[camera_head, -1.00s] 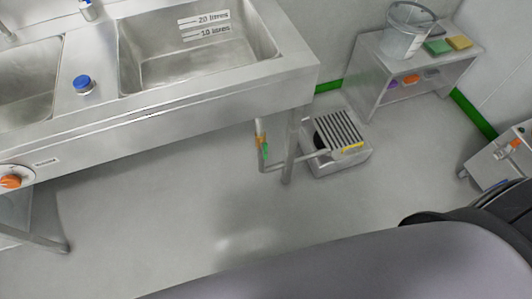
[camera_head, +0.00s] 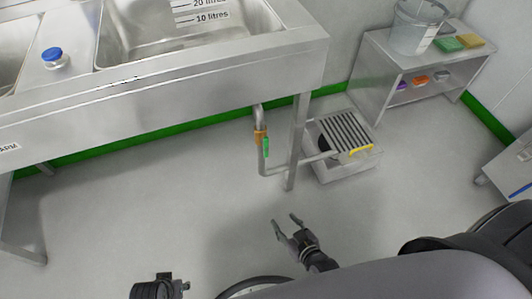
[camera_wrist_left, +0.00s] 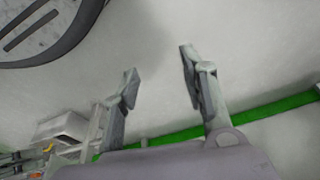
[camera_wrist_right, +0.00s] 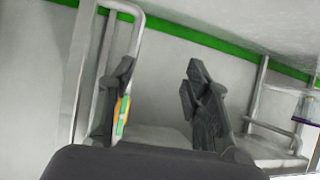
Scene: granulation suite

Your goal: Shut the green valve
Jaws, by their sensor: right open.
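The green valve handle (camera_head: 265,147) hangs from an orange valve body (camera_head: 260,134) on a thin pipe under the sink. The handle lies roughly along the vertical pipe. My right gripper (camera_head: 285,221) is open and empty over the floor, in front of and below the valve in the picture, apart from it. In the right wrist view the green handle (camera_wrist_right: 121,116) shows beside the left finger, partly covered by it. My left gripper (camera_wrist_left: 159,62) is open and empty in the left wrist view. I cannot make out its fingers in the head view.
The steel sink bench (camera_head: 180,85) overhangs the valve, with a leg (camera_head: 298,140) just right of the pipe. A box with a grate (camera_head: 345,133) stands on the floor beyond. A low shelf unit (camera_head: 375,85) is at the back right. The floor in front is clear.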

